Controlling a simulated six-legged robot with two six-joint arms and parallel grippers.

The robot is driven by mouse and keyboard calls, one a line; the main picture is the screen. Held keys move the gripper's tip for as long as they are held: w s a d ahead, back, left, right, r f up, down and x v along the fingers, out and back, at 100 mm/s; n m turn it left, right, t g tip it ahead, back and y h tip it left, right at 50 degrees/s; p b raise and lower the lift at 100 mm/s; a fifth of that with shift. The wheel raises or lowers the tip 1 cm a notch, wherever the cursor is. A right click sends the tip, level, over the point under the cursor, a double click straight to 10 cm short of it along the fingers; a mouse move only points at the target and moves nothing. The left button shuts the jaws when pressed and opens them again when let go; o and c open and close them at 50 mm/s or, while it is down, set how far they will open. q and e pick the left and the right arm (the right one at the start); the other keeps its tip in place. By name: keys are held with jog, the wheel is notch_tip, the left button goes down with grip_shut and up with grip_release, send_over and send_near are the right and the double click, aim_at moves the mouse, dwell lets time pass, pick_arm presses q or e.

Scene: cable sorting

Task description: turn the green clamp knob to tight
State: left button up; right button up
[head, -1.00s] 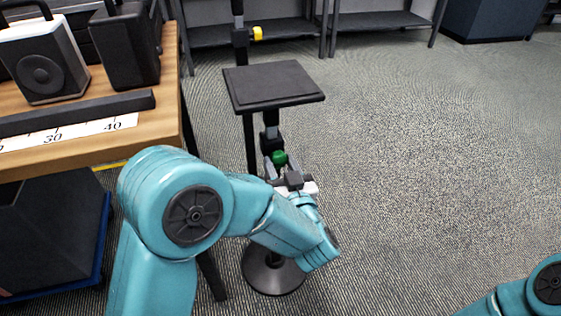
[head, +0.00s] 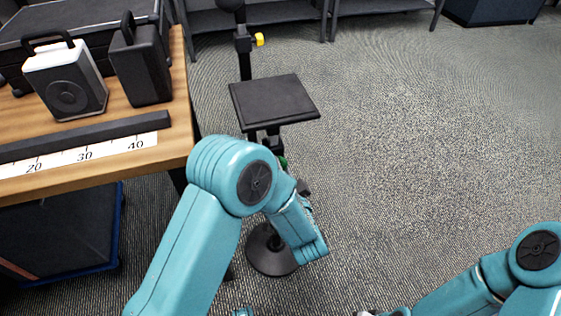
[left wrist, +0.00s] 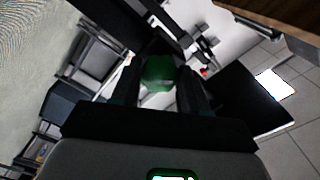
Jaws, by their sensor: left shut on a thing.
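The green clamp knob (left wrist: 158,72) sits on a dark upright stand that carries a flat black platform (head: 273,101). In the head view only a sliver of the knob (head: 284,162) shows past my left arm. My left gripper (left wrist: 158,84) is shut on the knob, with one dark finger on each side of it in the left wrist view. In the head view my left wrist mostly hides the fingers. No pointer or mark for tight is readable. My right arm comes in at the lower right, and its gripper fingers are out of the picture.
A yellow knob (head: 260,39) is higher on the stand, whose round base (head: 262,262) rests on the carpet. A wooden table (head: 180,120) at the left holds speakers (head: 64,83) and a ruler strip (head: 85,155). The floor at the right is clear.

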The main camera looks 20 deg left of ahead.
pick_arm(q)
jog(key=shift+r+m+p, duration=0.1)
jog(key=shift+m+p, duration=2.5)
jog(key=shift+m, duration=1.6)
jog(key=o, duration=1.1)
jog(key=shift+c, duration=0.2)
